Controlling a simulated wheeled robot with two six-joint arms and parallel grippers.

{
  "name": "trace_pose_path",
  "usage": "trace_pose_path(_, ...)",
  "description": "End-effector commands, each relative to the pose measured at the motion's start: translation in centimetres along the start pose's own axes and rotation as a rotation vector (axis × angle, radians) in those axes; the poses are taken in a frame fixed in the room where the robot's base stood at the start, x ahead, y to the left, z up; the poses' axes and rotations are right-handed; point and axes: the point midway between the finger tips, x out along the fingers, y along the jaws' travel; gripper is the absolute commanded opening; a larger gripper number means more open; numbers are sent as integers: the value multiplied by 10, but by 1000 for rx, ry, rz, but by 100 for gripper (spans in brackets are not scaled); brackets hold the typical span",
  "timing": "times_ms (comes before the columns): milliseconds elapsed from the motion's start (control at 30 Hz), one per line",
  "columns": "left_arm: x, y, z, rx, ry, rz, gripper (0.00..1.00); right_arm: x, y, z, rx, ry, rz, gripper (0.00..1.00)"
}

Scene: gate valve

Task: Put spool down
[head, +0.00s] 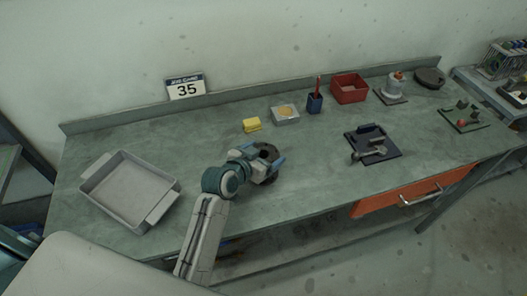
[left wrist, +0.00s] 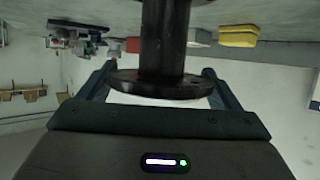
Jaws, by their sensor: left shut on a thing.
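The spool is a dark metal pipe piece with a round flange. In the head view the spool (head: 267,151) shows only in part, at my left gripper over the middle of the bench. My left gripper (head: 270,165) is shut on it. In the left wrist view the spool's flange (left wrist: 160,84) lies between the two blue-grey fingers (left wrist: 158,88), and its barrel runs out of the top of the picture. Its far end is hidden, so I cannot tell whether it touches the bench. My right gripper is out of view.
The bench (head: 320,180) has free room around the gripper. A grey tray (head: 172,203) is at left. Behind are a yellow block (head: 251,125), a blue cup (head: 315,103) and a red bin (head: 350,96). A dark mat (head: 391,151) with grey metal parts is at right.

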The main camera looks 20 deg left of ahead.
Motion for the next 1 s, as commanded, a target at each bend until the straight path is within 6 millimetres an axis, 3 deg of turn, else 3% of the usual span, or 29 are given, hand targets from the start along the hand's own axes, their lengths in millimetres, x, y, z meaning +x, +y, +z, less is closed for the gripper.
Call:
trace_pose_path(200, 1, 0, 0, 1, 6, -1, 21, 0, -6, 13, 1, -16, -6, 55)
trace_pose_path(233, 1, 0, 4, 0, -2, 0, 87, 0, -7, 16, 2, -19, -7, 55)
trace_pose_path(300, 1, 0, 3, 0, -1, 0, 100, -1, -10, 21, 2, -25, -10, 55)
trace_pose_path(667, -6, 0, 1, 0, 0, -1, 100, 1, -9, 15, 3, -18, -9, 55)
trace_pose_path(1000, -72, -1, 2, 5, 1, -1, 100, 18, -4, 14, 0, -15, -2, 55)
